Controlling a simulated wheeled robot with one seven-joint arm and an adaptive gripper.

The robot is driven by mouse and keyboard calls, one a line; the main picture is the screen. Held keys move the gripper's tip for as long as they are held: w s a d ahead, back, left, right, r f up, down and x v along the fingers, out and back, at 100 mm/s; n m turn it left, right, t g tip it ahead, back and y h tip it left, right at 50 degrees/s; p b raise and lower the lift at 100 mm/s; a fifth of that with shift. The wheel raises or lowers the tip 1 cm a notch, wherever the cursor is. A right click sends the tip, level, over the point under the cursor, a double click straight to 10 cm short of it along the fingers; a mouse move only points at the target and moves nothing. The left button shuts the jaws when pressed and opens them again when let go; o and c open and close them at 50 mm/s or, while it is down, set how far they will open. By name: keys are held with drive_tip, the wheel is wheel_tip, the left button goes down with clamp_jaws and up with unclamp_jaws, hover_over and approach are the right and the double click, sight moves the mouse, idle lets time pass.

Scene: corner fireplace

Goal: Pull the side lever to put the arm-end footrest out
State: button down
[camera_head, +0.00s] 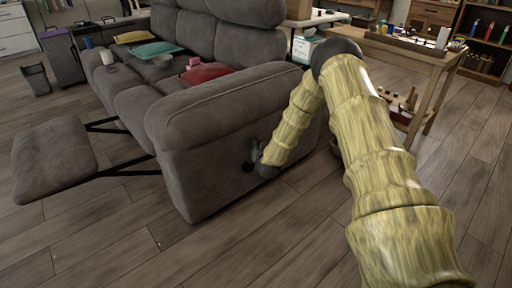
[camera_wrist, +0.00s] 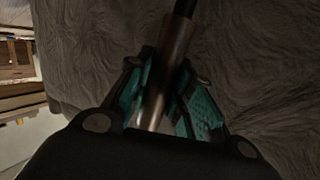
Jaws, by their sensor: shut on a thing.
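The grey sofa (camera_head: 190,125) stands at the middle left, its near arm facing my arm. The footrest (camera_head: 52,158) at the arm end is out in front of the sofa on dark metal links. My gripper (camera_head: 256,160) is at the outer side of the near arm. In the wrist view, my gripper (camera_wrist: 165,105) is shut on the side lever (camera_wrist: 175,60), a brownish metal rod with a dark end, which lies between the teal finger pads. The lever's base is hidden in the head view by my gripper.
A wooden table (camera_head: 410,50) with items on it stands to the right behind the sofa. Cushions, including a red one (camera_head: 205,75), and a white cup (camera_head: 107,57) lie on the seats. A grey bin (camera_head: 37,80) stands at the left. The wooden floor in front is clear.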

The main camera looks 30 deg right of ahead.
idle(0.3)
drive_tip(key=c, duration=1.2)
unclamp_jaws()
drive_tip(key=shift+d, duration=0.1)
drive_tip(key=shift+c, duration=0.2)
drive_tip(key=v, duration=1.2)
drive_tip(key=shift+f, duration=0.15)
